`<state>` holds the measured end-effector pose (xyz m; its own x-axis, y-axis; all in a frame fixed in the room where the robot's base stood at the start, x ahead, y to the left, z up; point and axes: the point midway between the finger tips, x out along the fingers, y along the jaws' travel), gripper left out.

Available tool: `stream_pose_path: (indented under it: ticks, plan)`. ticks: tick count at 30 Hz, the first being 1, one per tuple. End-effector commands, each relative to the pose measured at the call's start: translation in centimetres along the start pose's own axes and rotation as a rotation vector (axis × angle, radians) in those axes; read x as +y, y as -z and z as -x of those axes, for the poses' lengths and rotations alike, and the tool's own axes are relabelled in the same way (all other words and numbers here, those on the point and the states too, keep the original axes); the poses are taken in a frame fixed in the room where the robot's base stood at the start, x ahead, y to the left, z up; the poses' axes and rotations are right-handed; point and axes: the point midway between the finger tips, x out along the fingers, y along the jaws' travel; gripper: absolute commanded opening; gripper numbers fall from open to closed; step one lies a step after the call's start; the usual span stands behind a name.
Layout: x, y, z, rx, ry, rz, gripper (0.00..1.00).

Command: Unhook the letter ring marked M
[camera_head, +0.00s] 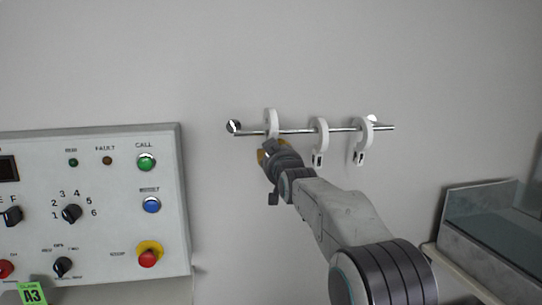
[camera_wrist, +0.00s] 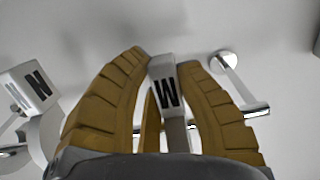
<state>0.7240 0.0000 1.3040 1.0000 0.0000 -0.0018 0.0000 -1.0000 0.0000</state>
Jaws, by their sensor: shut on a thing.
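The leftmost white letter ring (camera_head: 271,119) hangs on the chrome rail (camera_head: 300,131) in the head view. My gripper (camera_head: 270,148) is at its lower end, just below the rail. In the wrist view, my gripper's yellow fingers (camera_wrist: 170,68) are shut on this ring's white tag (camera_wrist: 161,68). The tag's letter looks like a W there, but that view is turned over, so it reads as M. The ring's hook is mostly hidden in the wrist view. In the head view the hook still goes over the rail.
Two more white rings, a middle one (camera_head: 320,128) and a right one (camera_head: 362,130), hang on the rail. A neighbouring tag marked N (camera_wrist: 38,84) shows in the wrist view. A control panel (camera_head: 110,180) stands at left, a grey tray-like box (camera_head: 480,205) at right.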

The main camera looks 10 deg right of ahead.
Motion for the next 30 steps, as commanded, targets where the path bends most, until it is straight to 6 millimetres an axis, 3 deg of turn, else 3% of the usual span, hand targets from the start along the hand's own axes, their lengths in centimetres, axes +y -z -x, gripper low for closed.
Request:
stream_pose_path:
  ticks: [30]
  plan:
    - [0.0,-0.1,5.4,0.003,0.0,0.0,0.0]
